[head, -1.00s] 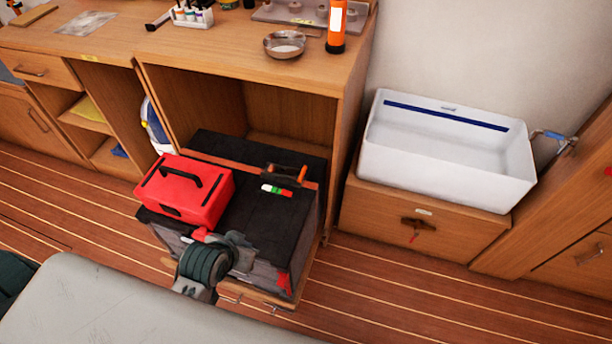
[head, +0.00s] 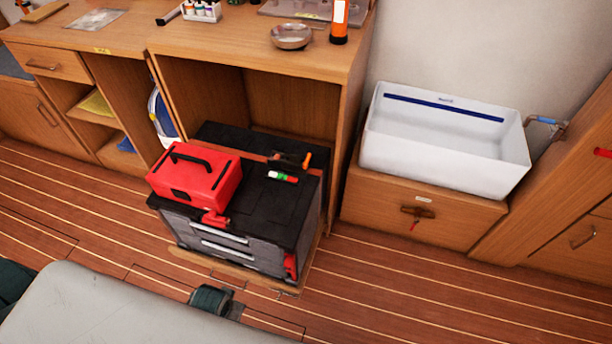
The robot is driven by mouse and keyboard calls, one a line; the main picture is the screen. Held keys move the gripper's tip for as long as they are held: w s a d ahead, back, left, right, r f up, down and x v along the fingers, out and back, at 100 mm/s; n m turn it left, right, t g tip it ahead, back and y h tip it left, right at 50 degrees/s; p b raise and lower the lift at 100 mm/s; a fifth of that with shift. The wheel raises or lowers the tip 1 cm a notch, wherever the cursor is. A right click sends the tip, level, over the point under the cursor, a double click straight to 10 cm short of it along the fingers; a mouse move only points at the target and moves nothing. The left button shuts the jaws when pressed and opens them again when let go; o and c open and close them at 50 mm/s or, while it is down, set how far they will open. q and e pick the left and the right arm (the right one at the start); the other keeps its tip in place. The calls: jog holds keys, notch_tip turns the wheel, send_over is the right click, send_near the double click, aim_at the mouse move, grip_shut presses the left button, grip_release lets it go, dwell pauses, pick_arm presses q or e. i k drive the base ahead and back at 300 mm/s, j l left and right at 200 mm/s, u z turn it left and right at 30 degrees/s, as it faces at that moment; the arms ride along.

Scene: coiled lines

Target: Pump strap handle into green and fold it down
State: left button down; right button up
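The strap handle (head: 306,160) is orange. It is fixed to an orange-brown strap (head: 258,158) that runs across the top of a black and grey case (head: 250,215). A small red, white and green gauge (head: 283,177) lies on the case top just in front of the handle. The parts are too small to tell the exact reading or the handle's angle. A red toolbox (head: 195,178) sits on the left of the case top. Neither of my grippers shows in the head view.
The case stands in front of an open wooden cabinet (head: 350,110). A white sink (head: 445,145) on a drawer unit is to the right. A metal bowl (head: 291,37) and an orange flashlight (head: 339,22) stand on the counter. The striped floor to the right is clear.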

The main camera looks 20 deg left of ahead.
aim_at(299, 160)
jog(key=k+u, duration=0.2)
jog(key=u, duration=0.3)
jog(key=k+j+u, duration=0.1)
jog(key=u, duration=0.4)
jog(key=i+l+u, duration=0.15)
jog(key=l+u, duration=1.1)
jog(key=l, duration=0.15)
jog(key=i, duration=0.05)
